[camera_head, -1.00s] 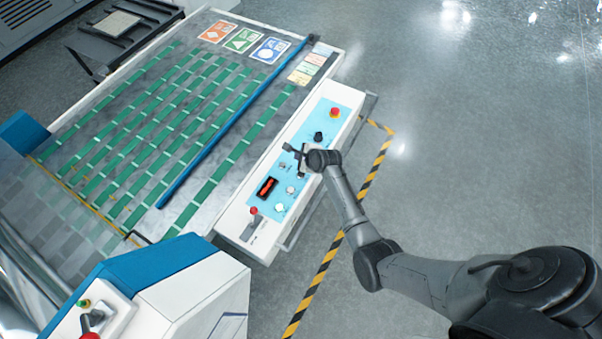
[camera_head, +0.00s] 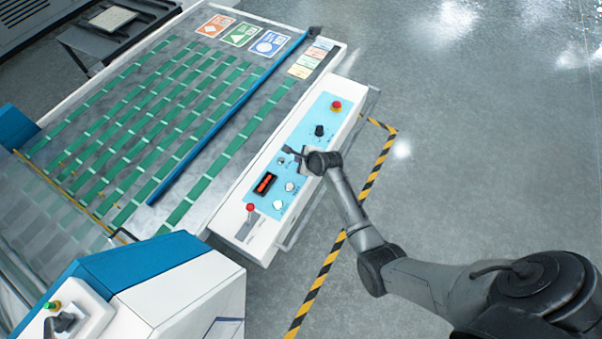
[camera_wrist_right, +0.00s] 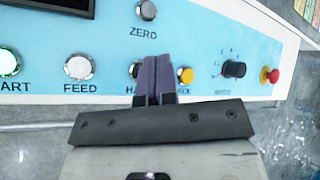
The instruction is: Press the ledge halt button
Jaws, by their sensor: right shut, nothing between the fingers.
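The light blue control panel (camera_head: 328,98) lies on the white ledge along the table's right side. In the right wrist view its lower row has buttons marked START and FEED, then a button (camera_wrist_right: 134,70) over a label beginning "HA". My right gripper (camera_wrist_right: 154,60) is shut and empty. Its fingers cover part of that button and most of the label; I cannot tell whether they touch it. In the head view my right gripper (camera_head: 292,154) is over the middle of the panel. My left gripper is not in view.
Close to the fingers are a yellow button (camera_wrist_right: 185,75), a black knob (camera_wrist_right: 233,69) and a ZERO button (camera_wrist_right: 146,10). The floor on the right is clear.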

